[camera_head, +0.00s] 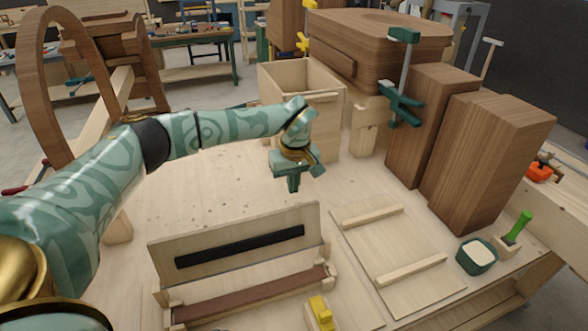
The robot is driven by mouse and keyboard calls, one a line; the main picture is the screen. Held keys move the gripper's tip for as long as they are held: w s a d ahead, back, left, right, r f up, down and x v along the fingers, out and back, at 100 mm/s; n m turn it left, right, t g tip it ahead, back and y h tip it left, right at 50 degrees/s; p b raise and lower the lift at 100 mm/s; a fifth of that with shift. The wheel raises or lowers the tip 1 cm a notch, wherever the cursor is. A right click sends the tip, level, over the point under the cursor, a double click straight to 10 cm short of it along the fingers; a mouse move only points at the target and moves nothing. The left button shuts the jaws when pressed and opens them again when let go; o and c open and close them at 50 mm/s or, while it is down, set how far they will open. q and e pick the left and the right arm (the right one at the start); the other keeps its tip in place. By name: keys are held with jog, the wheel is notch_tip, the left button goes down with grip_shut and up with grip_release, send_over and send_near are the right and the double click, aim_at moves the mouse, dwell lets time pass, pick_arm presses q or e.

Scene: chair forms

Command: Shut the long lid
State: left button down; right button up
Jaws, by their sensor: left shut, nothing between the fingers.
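The long wooden box (250,302) lies near the front of the bench. Its long lid (238,243) stands open, tilted up at the back edge, with a dark strip along its inner face. A brown bar-like thing (250,299) lies inside the box. My left gripper (292,185) is above the bench behind the lid's right end, pointing down, shut and empty, apart from the lid. My right gripper is not in view.
A flat panel with two battens (393,250) lies right of the box. A yellow tool (321,312) stands at the box's front right. A green tub (477,256) and tall wooden blocks (480,160) stand at right. An open wooden bin (300,85) is behind my gripper. The left bench middle is clear.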

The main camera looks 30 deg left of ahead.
pick_arm(q)
jog(key=s+d, duration=0.1)
jog(key=s+d+p, duration=0.1)
jog(key=d, duration=0.1)
jog(key=shift+s+r, duration=0.1)
jog(key=shift+s, duration=0.15)
jog(key=shift+d, duration=0.15)
